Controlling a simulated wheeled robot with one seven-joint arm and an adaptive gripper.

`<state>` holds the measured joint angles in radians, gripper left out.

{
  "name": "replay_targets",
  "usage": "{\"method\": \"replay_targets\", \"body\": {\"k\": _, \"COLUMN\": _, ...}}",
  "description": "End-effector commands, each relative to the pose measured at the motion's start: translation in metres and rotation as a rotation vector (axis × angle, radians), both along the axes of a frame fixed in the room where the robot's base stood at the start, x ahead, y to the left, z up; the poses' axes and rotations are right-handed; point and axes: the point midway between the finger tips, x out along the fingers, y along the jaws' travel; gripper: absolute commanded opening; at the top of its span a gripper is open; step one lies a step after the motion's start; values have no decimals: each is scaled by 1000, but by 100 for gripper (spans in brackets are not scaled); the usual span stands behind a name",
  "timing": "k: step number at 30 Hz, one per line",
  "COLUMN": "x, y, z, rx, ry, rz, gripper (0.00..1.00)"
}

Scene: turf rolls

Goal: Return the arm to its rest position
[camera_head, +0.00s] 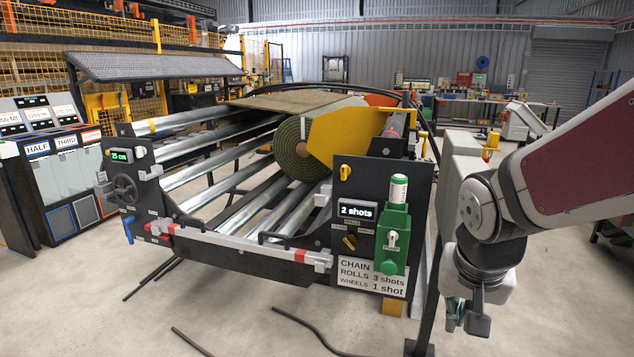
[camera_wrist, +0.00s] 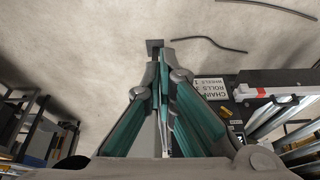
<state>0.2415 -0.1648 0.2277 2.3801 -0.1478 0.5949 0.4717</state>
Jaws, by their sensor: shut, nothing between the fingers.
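My gripper (camera_head: 466,312) hangs pointing down at the lower right of the head view, to the right of the machine's control panel and apart from it. The control panel (camera_head: 370,270) carries a display reading "2 shots", a green lubricator (camera_head: 393,240) and a sign (camera_head: 372,276) about chain, rolls and wheels. The sign also shows in the wrist view (camera_wrist: 209,90).
The roller machine (camera_head: 240,170) holds a turf roll (camera_head: 294,148) beside a yellow plate (camera_head: 345,135). A dark post (camera_head: 428,290) stands close left of my gripper. A grey block (camera_head: 461,160) is behind it. Dark hoses (camera_head: 310,328) lie on the floor. Floor at lower right is clear.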

Motion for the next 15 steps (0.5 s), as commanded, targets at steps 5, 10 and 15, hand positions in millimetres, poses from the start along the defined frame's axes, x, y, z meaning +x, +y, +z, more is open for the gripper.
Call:
{"method": "replay_targets", "body": {"k": 5, "x": -71, "y": 4, "z": 29, "rx": -35, "ry": 71, "rz": 89, "gripper": 0}}
{"method": "replay_targets", "body": {"k": 10, "x": -133, "y": 11, "z": 41, "rx": -26, "ry": 137, "rz": 183, "gripper": 0}}
{"method": "replay_targets", "body": {"k": 15, "x": -177, "y": 17, "z": 45, "rx": 1, "ry": 181, "rz": 266, "gripper": 0}}
